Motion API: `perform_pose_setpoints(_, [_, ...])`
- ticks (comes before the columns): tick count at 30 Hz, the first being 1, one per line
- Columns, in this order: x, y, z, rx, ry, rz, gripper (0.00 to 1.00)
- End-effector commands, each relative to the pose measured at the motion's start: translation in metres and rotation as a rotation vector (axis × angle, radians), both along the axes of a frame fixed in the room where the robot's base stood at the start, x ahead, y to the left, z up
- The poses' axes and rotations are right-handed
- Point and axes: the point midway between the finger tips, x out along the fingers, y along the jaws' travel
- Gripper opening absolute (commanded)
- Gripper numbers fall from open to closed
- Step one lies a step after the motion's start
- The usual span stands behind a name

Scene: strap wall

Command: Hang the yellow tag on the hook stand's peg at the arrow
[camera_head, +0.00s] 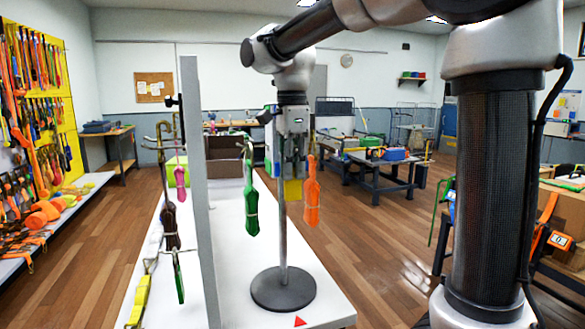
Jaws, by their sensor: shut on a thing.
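My gripper (293,172) points down at the upper part of the hook stand and is shut on the yellow tag (293,189). The tag hangs just below the fingers, in front of the stand's pole or very close to it. The hook stand (283,290) has a round dark base and a thin upright pole. A red arrow (300,321) lies on the white table in front of the base. The stand's top and its peg on the arrow's side are hidden behind my gripper. I cannot tell whether the tag touches a peg.
A green strap bundle (251,210) hangs left of the pole and an orange one (312,205) hangs right of it, close to my gripper. A tall grey panel (197,200) stands left on the white table (325,292). More straps hang beyond it.

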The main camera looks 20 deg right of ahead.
Motion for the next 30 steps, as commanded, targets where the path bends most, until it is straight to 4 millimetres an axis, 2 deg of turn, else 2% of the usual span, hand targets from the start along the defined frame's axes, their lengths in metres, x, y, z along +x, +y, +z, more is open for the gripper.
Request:
perform_pose_setpoints(2, [0.0,0.0,0.0,0.0,0.0,0.0,0.0])
perform_pose_setpoints(3, [0.0,0.0,0.0,0.0,0.0,0.0,0.14])
perform_pose_setpoints(6, [0.0,0.0,0.0,0.0,0.0,0.0,0.32])
perform_pose_setpoints(7, [0.0,0.0,0.0,0.0,0.0,0.0,0.34])
perform_pose_setpoints(15, [0.0,0.0,0.0,0.0,0.0,0.0,0.34])
perform_pose_setpoints(19, [0.0,0.0,0.009,0.0,-0.001,0.0,0.34])
perform_pose_setpoints(23, [0.001,0.0,0.032,0.001,-0.004,0.0,0.34])
perform_pose_setpoints(30, [0.002,0.0,0.086,0.001,-0.003,0.0,0.34])
